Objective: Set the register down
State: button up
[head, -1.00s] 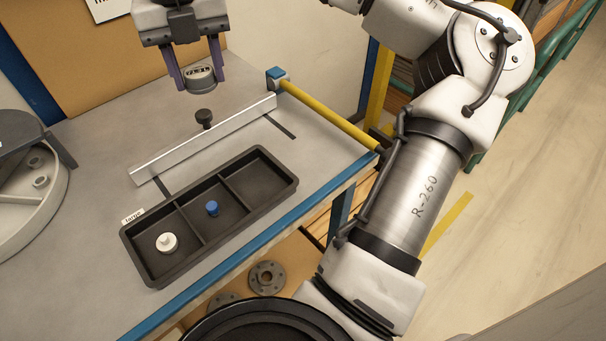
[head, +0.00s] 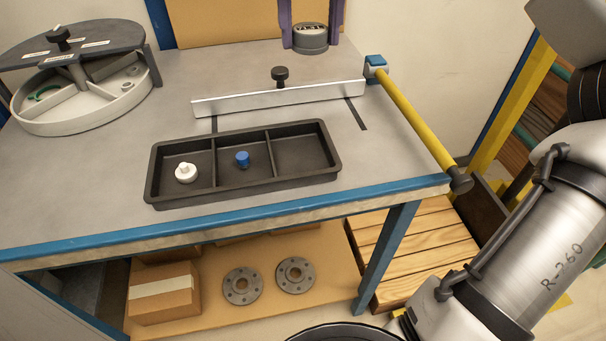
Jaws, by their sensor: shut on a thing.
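The register (head: 310,39), a small grey round drum with a digit window on its side, is near the top of the head view. My gripper (head: 311,30) is shut on it, with one purple finger on each side. The register is upright, behind the metal rail and its black knob. I cannot tell whether its underside touches the grey bench top (head: 400,150). The gripper's upper part is out of the frame.
A black three-compartment tray (head: 245,195) holds a white part (head: 186,172) on the left and a blue part (head: 242,159) in the middle; its right compartment is empty. The metal rail (head: 280,97) lies behind it. A round divided carousel (head: 75,105) stands at left. A yellow bar (head: 415,118) runs along the right.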

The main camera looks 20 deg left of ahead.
jog(key=shift+s+a+f+n, duration=0.3)
jog(key=shift+s+a+f, duration=0.15)
jog(key=shift+a+f, duration=0.25)
jog(key=b, duration=0.1)
send_over(300, 159)
notch_tip(300, 159, down, 14)
jog(key=shift+r, duration=0.25)
jog(key=shift+f, duration=2.5)
jog(key=shift+b, duration=0.3)
jog(key=shift+f, duration=0.25)
jog(key=o, duration=0.7)
jog(key=shift+r, duration=0.1)
jog(key=shift+r, duration=0.1)
notch_tip(300, 159, up, 12)
jog(key=shift+p, duration=0.35)
